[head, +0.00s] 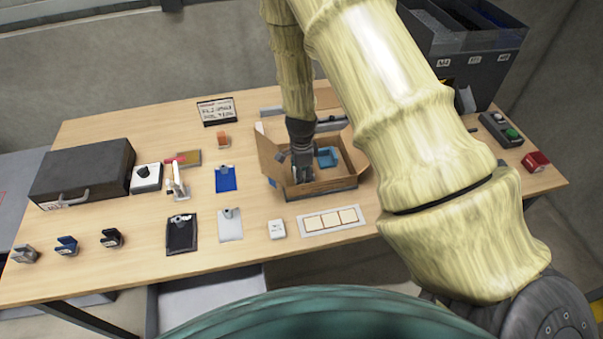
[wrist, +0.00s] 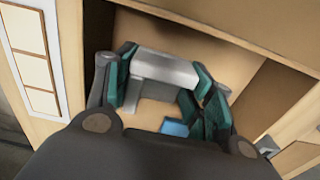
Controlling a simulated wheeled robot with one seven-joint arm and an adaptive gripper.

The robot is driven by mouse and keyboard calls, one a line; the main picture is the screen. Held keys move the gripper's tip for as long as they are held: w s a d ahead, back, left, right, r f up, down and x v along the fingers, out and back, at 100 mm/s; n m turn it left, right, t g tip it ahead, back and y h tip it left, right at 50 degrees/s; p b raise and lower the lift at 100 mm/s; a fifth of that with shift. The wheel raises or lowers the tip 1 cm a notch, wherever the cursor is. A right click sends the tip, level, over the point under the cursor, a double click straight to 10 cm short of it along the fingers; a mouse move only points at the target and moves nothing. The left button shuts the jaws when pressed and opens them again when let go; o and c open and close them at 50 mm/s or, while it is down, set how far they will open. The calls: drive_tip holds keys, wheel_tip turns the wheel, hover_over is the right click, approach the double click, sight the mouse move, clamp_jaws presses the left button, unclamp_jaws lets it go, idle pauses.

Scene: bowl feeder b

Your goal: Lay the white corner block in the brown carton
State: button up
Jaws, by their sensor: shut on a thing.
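The brown carton (head: 318,187) stands open on the table with its flaps spread. My gripper (head: 303,175) reaches down inside it, left of a blue piece (head: 327,157). In the wrist view, my gripper (wrist: 163,82) is shut on the white corner block (wrist: 166,68), with one finger at each end. The block looks light grey and is over the carton floor (wrist: 190,40); I cannot tell whether it touches the floor. A bit of the blue piece (wrist: 175,127) shows close to the right finger. In the head view the block is hidden by my gripper.
A strip with three pale squares (head: 330,220) and a small white box (head: 276,229) lie before the carton. Black (head: 181,234), white (head: 230,225) and blue (head: 226,179) bags lie to the left. Carton walls stand close around my gripper. A red box (head: 536,161) is far right.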

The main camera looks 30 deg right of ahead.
drive_tip(key=o, duration=0.6)
drive_tip(key=shift+w+f, duration=0.15)
drive_tip(key=shift+f, duration=0.1)
drive_tip(key=shift+c, duration=0.2)
drive_tip(key=shift+r, duration=0.1)
wheel_tip(320, 180, up, 12)
drive_tip(key=b, duration=0.3)
drive_tip(key=shift+r, duration=0.15)
